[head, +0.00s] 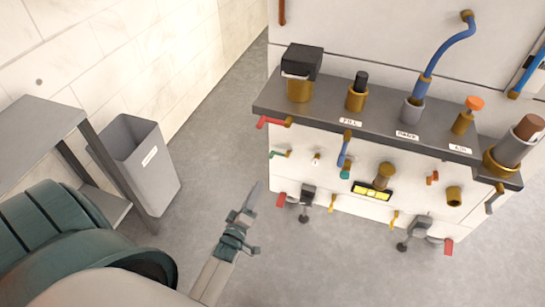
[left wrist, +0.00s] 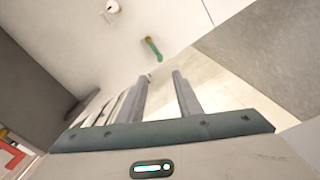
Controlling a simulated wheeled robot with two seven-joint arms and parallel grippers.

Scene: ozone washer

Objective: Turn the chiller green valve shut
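The green valve handle (head: 280,153) sticks out of the front of the white washer cabinet, at its left side below the shelf. In the left wrist view the green handle (left wrist: 153,50) hangs from a brass fitting on the white panel, just beyond the fingertips. My left gripper (head: 252,195) is left of the cabinet and below the handle in the picture, apart from it. In the left wrist view the two fingers (left wrist: 160,78) stand apart with nothing between them. My right gripper is in neither view.
A red handle (head: 272,122) sits above the green one, and another red valve (head: 283,199) below. The dark shelf (head: 390,128) overhangs the valves. A grey bin (head: 150,165) stands left; open floor (head: 215,170) lies between.

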